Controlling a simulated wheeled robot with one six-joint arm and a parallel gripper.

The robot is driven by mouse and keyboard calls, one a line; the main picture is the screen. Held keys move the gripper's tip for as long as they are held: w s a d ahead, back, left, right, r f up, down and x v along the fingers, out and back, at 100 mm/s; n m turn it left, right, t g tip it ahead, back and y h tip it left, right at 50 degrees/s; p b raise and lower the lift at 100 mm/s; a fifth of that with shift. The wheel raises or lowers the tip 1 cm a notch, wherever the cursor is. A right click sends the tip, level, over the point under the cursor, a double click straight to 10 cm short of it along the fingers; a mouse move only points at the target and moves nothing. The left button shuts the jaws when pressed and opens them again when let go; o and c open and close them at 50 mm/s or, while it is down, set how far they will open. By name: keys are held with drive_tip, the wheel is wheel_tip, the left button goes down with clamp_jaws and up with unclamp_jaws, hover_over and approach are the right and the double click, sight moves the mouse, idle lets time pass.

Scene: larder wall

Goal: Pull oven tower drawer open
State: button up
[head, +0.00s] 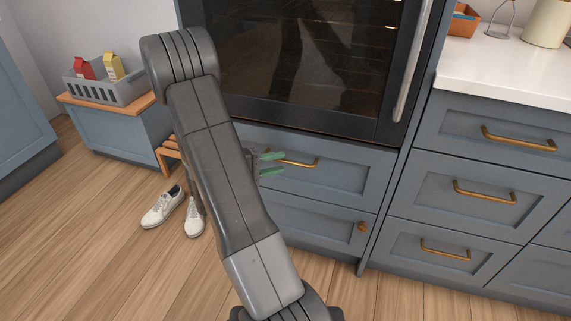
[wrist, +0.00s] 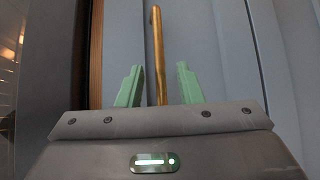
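The oven tower drawer (head: 335,178) is a blue-grey panelled front directly below the oven, flush with the cabinet. Its brass bar handle (head: 303,164) is partly hidden behind my gripper and arm in the head view. My gripper (head: 275,164) has green fingers and is at the left part of this handle. In the wrist view the handle (wrist: 157,45) runs up the picture and its near end lies between the two open fingers (wrist: 159,85), with a gap on each side. Whether the fingertips reach past the bar is hard to tell.
A lower front (head: 320,216) with a brass knob (head: 362,227) sits below. The dark glass oven (head: 300,50) is above. Drawers under a white counter (head: 500,72) stand right. A bench (head: 115,135) with a grey crate (head: 118,91) and white shoes (head: 163,209) are left.

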sight(285, 160)
drive_tip(key=shift+x, duration=1.75)
clamp_jaws()
